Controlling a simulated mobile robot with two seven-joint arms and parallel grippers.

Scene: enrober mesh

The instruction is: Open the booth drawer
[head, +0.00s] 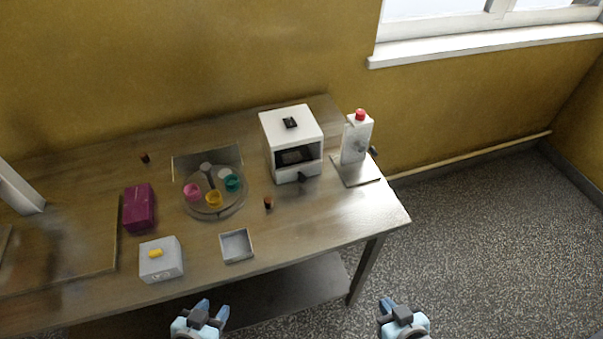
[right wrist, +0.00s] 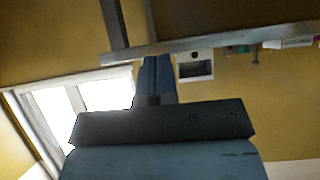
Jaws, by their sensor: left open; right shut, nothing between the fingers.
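The booth (head: 305,135) is a white box with a dark front window, standing at the back right of the table. It also shows small and upside down in the right wrist view (right wrist: 195,56). A dark handle (head: 303,177) sticks out low on its front, and the drawer looks flush there, though it is small to tell. My left gripper (head: 203,312) is open and empty, in front of the table's near edge. My right gripper (head: 402,312) is shut and empty, over the floor right of the table; its fingers (right wrist: 155,76) show in the right wrist view. Both are far from the booth.
A stand with a red cap (head: 360,115) is right of the booth. A round carousel with coloured cups (head: 214,209), a small open tray (head: 237,258), a grey box (head: 161,272) and a purple box (head: 139,208) are to the left. A small brown-topped item (head: 268,202) stands before the booth.

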